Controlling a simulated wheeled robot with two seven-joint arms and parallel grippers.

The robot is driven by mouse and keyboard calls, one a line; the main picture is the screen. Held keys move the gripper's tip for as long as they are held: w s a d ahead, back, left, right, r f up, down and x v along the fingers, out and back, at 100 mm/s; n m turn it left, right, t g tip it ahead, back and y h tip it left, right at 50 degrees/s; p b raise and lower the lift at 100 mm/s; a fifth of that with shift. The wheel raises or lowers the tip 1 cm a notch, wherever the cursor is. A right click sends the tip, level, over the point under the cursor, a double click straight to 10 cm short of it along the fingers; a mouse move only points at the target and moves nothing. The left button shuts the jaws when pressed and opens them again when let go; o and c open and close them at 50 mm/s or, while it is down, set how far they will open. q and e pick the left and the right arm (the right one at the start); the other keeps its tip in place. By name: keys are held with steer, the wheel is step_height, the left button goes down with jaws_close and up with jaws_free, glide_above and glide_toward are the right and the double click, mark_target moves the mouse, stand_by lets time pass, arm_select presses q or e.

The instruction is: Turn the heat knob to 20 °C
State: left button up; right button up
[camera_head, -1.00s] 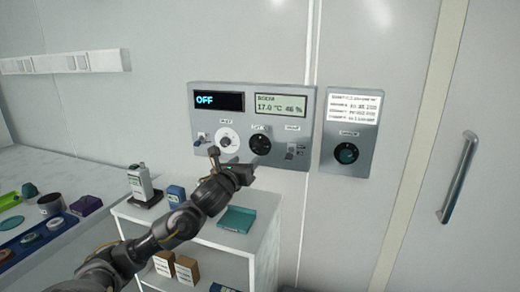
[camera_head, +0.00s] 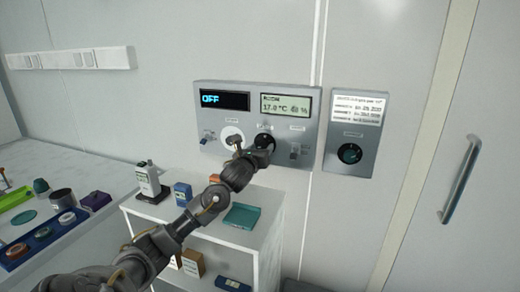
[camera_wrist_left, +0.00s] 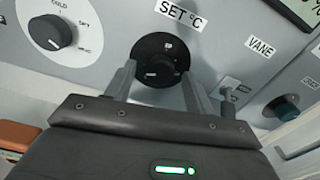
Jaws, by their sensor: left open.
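The grey wall panel (camera_head: 225,90) carries a dark display (camera_head: 223,100) reading OFF and a pale display (camera_head: 286,104) reading 17.0 °C. The black knob (camera_head: 264,138) sits below the pale display. In the left wrist view its dial (camera_wrist_left: 168,48) lies under a SET °C label. A dark knob on a white dial (camera_wrist_left: 48,33) is to its left, with COLD and DRY marks. My left gripper (camera_head: 254,148) is in front of the panel. In the left wrist view the gripper (camera_wrist_left: 158,78) is open, its fingers either side of the black knob's lower part. Contact cannot be told. My right gripper is out of view.
A VANE switch (camera_wrist_left: 230,86) is close to the right finger. A separate box with a dark green knob (camera_head: 349,153) is to the right. A white shelf (camera_head: 262,225) with a teal tray (camera_head: 241,216) stands below. A door handle (camera_head: 460,178) is at far right.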

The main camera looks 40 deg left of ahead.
arm_select(q)
steer(key=c, duration=1)
